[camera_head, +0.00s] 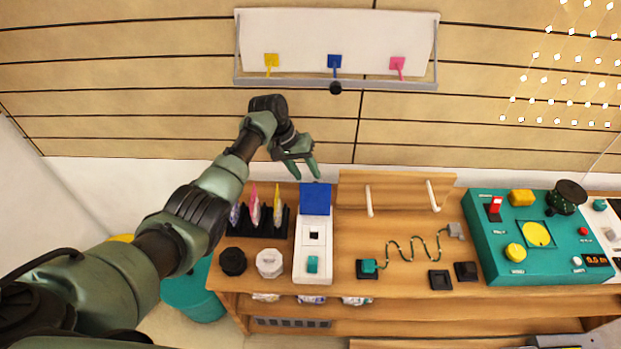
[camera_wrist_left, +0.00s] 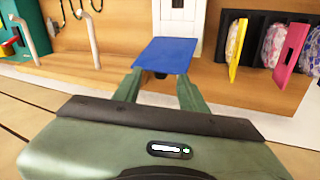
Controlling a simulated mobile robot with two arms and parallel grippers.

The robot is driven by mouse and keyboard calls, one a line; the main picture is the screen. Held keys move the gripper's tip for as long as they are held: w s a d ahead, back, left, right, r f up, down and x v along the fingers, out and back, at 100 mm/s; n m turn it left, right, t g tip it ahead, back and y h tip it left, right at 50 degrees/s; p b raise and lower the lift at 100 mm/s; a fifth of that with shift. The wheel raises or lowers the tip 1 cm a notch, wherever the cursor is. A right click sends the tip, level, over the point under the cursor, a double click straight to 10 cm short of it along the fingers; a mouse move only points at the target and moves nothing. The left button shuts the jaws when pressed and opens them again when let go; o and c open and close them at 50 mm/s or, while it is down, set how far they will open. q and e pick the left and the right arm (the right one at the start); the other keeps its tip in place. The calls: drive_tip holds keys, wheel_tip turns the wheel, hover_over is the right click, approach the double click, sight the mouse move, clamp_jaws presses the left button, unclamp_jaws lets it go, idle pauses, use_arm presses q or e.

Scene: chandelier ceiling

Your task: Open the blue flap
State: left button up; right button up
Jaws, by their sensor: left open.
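The blue flap (camera_head: 315,198) is at the far end of a white box (camera_head: 313,244) on the wooden bench. The box's top shows a small dark square and a teal button. My left gripper (camera_head: 306,169) is open and empty, just behind and slightly left of the flap in the head view. In the left wrist view, the blue flap (camera_wrist_left: 163,55) lies in front of the open fingers (camera_wrist_left: 160,88) and overlaps their tips. I cannot tell whether the fingers touch it. My right gripper is not in view.
A black rack (camera_head: 259,222) with several colored packets stands left of the box. Black and white knobs (camera_head: 269,263) sit in front of it. A wooden panel with white handles (camera_head: 396,192) and a teal console (camera_head: 536,235) stand to the right.

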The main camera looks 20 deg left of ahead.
use_arm(q)
drive_tip(key=shift+v, duration=1.35)
